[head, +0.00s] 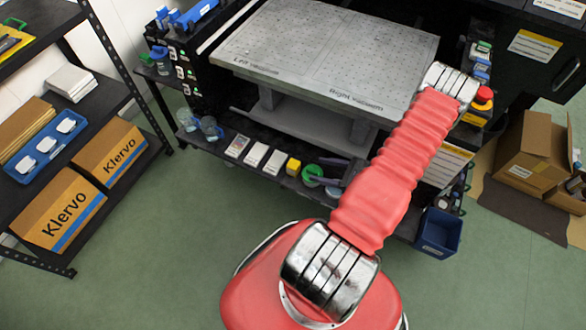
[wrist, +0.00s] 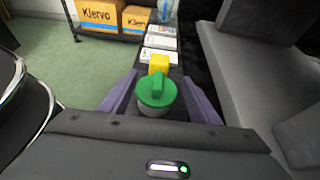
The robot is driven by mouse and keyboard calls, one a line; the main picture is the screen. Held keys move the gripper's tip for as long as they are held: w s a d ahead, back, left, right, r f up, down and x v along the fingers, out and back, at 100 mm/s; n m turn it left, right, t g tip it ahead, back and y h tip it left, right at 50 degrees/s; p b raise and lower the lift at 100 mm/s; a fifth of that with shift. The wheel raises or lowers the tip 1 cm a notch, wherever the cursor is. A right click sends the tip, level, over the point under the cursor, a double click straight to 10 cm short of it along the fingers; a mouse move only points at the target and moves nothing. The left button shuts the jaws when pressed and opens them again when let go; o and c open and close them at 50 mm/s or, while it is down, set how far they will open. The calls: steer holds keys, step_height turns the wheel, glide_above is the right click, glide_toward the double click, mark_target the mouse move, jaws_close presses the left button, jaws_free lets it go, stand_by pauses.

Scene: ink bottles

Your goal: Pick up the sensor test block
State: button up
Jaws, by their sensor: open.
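A small yellow block (head: 293,166), the only block-like thing that fits the sensor test block, stands on the narrow black ledge at the front of the machine. In the wrist view the yellow block (wrist: 159,63) is partly hidden behind a jar with a green lid (wrist: 156,88). The green-lidded jar (head: 312,174) stands just right of the block in the head view. My gripper (wrist: 159,80) is open, its purple fingers on either side of the jar, with the block just beyond the tips. In the head view my gripper (head: 328,172) is partly hidden by my arm.
White boxes (head: 256,155) lie left of the block on the ledge. The machine's grey plate (head: 320,55) is above and behind. Shelves with Klervo boxes (head: 62,207) stand left. The green floor in front is clear.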

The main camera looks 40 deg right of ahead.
mark_target(299, 167)
steer(key=shift+x, duration=2.7)
steer(key=shift+f+x, duration=0.2)
steer(key=shift+x, duration=2.4)
steer(key=shift+s, duration=0.1)
steer(key=shift+c, duration=0.7)
steer(key=c, duration=1)
